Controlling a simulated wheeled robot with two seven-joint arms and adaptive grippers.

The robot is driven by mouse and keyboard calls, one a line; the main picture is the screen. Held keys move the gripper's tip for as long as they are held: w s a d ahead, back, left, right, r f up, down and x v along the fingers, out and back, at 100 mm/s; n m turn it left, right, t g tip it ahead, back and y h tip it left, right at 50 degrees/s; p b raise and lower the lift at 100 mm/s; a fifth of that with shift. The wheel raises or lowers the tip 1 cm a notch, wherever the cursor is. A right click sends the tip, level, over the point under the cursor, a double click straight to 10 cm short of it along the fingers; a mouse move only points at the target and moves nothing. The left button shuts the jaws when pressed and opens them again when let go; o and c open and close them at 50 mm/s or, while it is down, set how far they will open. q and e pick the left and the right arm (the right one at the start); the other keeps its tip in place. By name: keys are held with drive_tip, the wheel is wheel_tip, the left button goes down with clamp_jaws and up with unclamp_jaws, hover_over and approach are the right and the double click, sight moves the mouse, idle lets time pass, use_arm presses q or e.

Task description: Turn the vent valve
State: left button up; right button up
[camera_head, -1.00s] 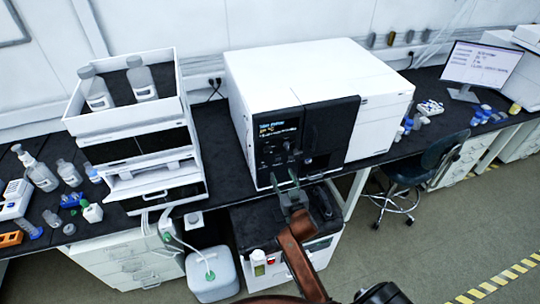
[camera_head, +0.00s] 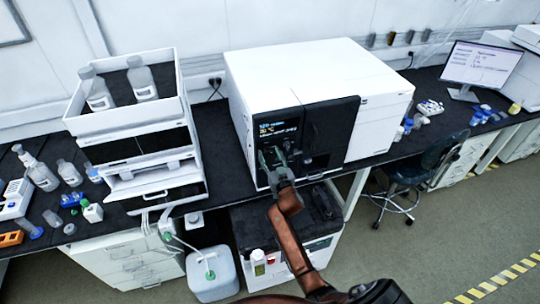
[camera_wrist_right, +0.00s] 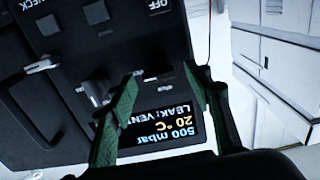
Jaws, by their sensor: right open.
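The white instrument (camera_head: 310,75) has a black front panel with a lit display (camera_head: 278,129). In the right wrist view the display (camera_wrist_right: 180,115) appears upside down and reads 500 mbar, 20 °C and LEAK! VENT. A small grey knob (camera_wrist_right: 97,92) sticks out of the panel beside the display, and a lever-like handle (camera_wrist_right: 42,64) sits farther left. I cannot tell which is the vent valve. My right gripper (camera_head: 274,153) is open and empty, in front of the panel. In its wrist view (camera_wrist_right: 162,72) the knob lies just outside the left finger. My left gripper is not in view.
A stacked white unit with bottles (camera_head: 130,165) stands left of the instrument. Below the bench are a black-topped cabinet (camera_head: 318,235) and a white canister (camera_head: 212,275). A chair (camera_head: 415,170) stands at right. The panel has buttons marked OFF (camera_wrist_right: 160,8) and CHECK.

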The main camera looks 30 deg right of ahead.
drive_tip(key=shift+c, duration=0.2)
drive_tip(key=c, duration=1.1)
drive_tip(key=shift+n, duration=0.3)
drive_tip(key=n, duration=0.3)
drive_tip(key=shift+n, duration=0.4)
drive_tip(key=n+b, duration=0.1)
drive_tip(key=n, duration=0.3)
drive_tip(key=shift+a+f, duration=0.1)
drive_tip(key=shift+a, duration=0.05)
drive_tip(key=n, duration=0.5)
drive_tip(key=shift+f+b, duration=0.1)
drive_tip(key=shift+b, duration=0.3)
drive_tip(key=shift+f+n, duration=0.1)
drive_tip(key=shift+n, duration=2.1)
drive_tip(key=shift+a, duration=0.1)
